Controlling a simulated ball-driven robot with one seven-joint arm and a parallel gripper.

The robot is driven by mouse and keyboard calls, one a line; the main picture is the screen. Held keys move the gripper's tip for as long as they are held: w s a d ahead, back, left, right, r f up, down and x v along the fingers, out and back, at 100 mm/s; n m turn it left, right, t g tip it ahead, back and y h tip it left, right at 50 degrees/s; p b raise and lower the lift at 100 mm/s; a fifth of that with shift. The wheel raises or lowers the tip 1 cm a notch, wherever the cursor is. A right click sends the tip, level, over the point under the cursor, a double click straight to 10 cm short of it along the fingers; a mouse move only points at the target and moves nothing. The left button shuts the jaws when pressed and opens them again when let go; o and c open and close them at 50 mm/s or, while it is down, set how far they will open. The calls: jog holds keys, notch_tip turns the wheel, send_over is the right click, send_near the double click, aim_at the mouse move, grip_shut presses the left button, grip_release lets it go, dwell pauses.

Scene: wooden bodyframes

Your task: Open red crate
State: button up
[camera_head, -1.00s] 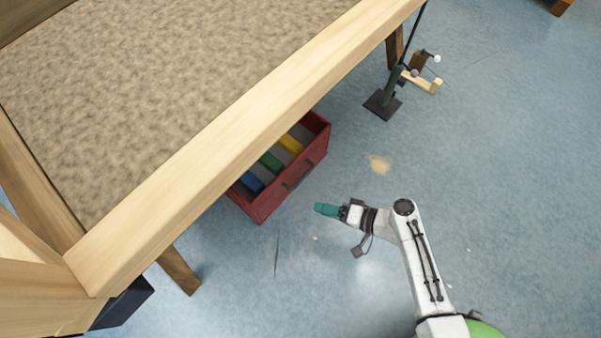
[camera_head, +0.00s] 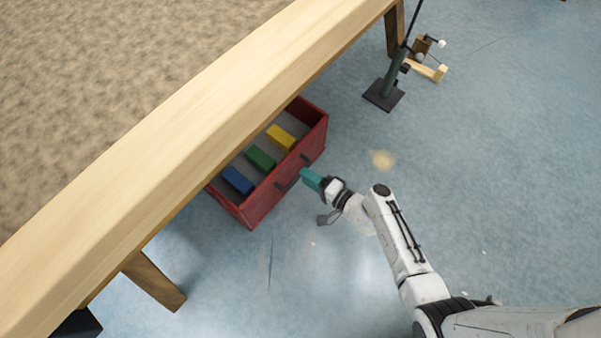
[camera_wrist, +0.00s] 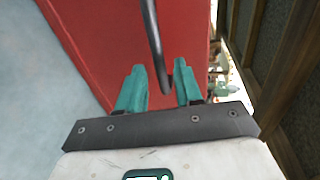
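The red crate (camera_head: 262,205) sits low, partly hidden beneath the wooden frame, with its open top showing. It has a dark handle (camera_head: 287,183) on its front face. In the wrist view the crate's red face (camera_wrist: 95,30) fills the upper middle, and the curved dark handle (camera_wrist: 153,45) reaches down towards the gap between my fingers. My gripper (camera_head: 306,175) is at the crate's front, close beside the handle. In the wrist view my gripper's two teal fingers (camera_wrist: 160,88) are apart, with the handle's lower end between or just in front of them. I cannot tell whether they touch it.
Inside the crate lie a blue block (camera_head: 238,181), a green block (camera_head: 260,158) and a yellow block (camera_head: 281,138). The wooden frame (camera_head: 190,140) overhangs the crate, with a leg (camera_head: 155,282) at lower left. A dark stand (camera_head: 384,95) is behind right. Blue floor in front is mostly clear.

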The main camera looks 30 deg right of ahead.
jog(key=shift+b+x, duration=0.35)
jog(key=shift+x, duration=1.45)
jog(key=shift+c, duration=0.4)
grip_shut()
